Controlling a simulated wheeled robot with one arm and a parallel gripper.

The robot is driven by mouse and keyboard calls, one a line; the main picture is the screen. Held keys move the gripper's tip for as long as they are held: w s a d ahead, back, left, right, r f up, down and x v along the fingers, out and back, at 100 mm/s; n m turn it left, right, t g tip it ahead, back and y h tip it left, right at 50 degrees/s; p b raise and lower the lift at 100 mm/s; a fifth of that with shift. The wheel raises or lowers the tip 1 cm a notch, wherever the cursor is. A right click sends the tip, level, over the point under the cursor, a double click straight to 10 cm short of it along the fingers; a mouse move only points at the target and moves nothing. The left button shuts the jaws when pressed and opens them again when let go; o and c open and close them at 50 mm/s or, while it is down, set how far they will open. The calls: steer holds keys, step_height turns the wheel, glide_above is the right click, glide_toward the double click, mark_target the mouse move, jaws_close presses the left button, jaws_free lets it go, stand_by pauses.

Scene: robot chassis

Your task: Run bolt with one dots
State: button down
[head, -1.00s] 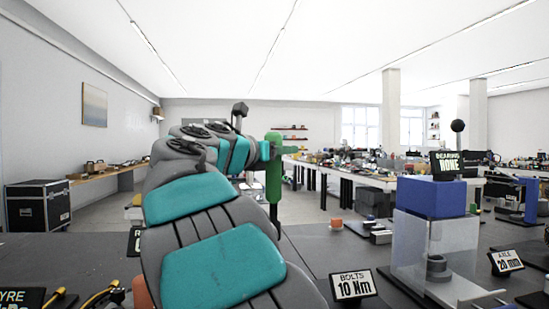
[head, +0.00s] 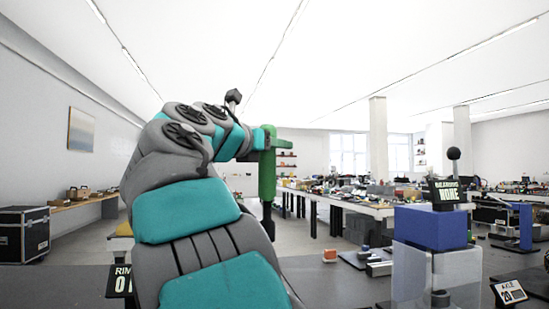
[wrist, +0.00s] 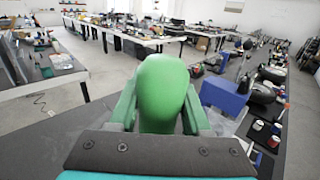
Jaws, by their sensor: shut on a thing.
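My gripper (head: 270,146) is on the end of my grey and teal arm, raised in the middle of the head view. In the wrist view the tool's rounded green top (wrist: 162,92) sits between the two green fingers. No bolt and no dot marks can be made out in either view.
A blue block (head: 430,228) with a "BEARING NONE" sign (head: 446,191) stands on a clear stand at the right. An "AXLE 20" sign (head: 510,293) is beside it. A "RIM" sign (head: 119,281) is partly hidden at left. Cluttered tables stand behind.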

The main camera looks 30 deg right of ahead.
mark_target(274, 130)
steer(key=shift+r, duration=1.8)
steer(key=shift+f, duration=0.1)
